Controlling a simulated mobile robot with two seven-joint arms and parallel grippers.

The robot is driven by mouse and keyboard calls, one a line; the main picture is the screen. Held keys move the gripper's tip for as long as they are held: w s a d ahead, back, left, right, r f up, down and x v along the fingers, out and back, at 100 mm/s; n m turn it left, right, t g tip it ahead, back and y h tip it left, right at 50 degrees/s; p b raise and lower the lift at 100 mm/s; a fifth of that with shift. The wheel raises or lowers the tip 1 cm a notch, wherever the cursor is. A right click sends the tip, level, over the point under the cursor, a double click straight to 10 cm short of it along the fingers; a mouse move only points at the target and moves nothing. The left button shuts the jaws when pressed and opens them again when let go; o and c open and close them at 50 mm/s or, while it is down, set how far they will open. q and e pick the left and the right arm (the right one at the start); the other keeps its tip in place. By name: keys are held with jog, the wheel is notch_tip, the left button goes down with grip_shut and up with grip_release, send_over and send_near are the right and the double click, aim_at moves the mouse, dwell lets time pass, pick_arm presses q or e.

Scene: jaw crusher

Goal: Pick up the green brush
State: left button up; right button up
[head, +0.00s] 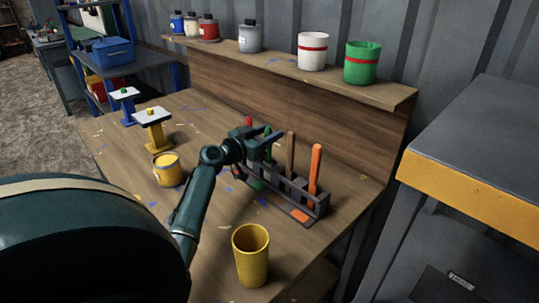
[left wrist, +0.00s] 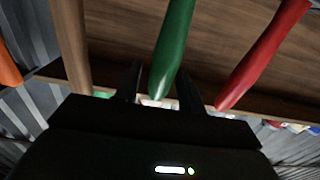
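The green brush (head: 267,131) stands in a dark brush rack (head: 320,207) on the workbench, mostly hidden behind my left gripper in the head view. In the left wrist view its green handle (left wrist: 174,45) runs down toward the gap between my fingers. My left gripper (head: 275,142) is at the brush handles; its two fingers (left wrist: 160,85) are apart, with the green handle's end showing between them. I cannot tell whether they touch it. My right gripper is in neither view.
A red handle (left wrist: 262,55) and a brown handle (left wrist: 72,45) flank the green one. An orange-handled brush (head: 316,165) stands at the rack's near end. A yellow cup (head: 251,258) and a yellow paint can (head: 167,171) stand on the bench. A shelf of cans is behind.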

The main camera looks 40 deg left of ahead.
pick_arm(q)
grip_shut()
dwell(0.3)
